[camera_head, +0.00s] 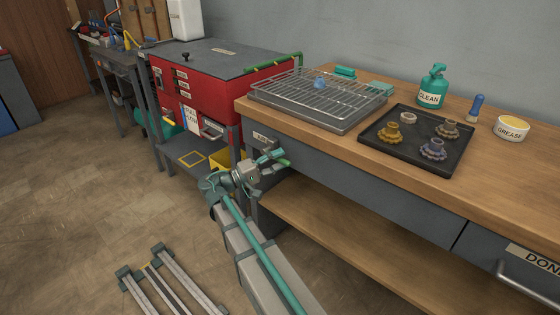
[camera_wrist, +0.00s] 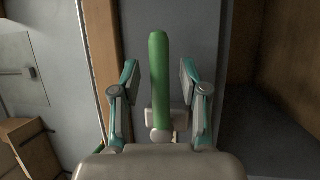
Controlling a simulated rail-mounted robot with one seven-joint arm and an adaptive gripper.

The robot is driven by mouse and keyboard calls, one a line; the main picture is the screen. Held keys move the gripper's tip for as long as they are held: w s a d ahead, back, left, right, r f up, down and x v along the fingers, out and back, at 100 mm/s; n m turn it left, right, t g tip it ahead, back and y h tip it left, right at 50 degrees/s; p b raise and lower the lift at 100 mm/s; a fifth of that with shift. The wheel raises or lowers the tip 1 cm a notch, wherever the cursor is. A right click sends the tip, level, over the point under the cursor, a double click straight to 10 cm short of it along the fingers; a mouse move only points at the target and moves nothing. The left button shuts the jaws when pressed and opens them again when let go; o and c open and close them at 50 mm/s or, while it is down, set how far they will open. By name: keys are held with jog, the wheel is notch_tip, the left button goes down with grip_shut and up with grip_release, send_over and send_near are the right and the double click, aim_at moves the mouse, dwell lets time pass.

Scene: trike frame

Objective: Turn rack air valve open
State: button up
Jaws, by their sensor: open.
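The valve's green lever (camera_wrist: 159,75) stands upright in the wrist view, with a pale round hub at its lower end. In the head view only a short green piece of the lever (camera_head: 284,163) shows past my gripper (camera_head: 270,164), at the left end of the bench's grey front. In the wrist view my gripper (camera_wrist: 160,84) is open, with one finger on each side of the lever and a visible gap on both sides. The valve body is mostly hidden behind my gripper.
The wooden bench top (camera_head: 340,148) overhangs just above my gripper. A lower wooden shelf (camera_head: 330,225) lies below right. A red cabinet (camera_head: 205,95) and a yellow bin (camera_head: 221,160) stand to the left. A low metal frame (camera_head: 165,280) is on the floor.

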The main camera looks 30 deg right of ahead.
jog(key=shift+d, duration=0.45)
grip_shut()
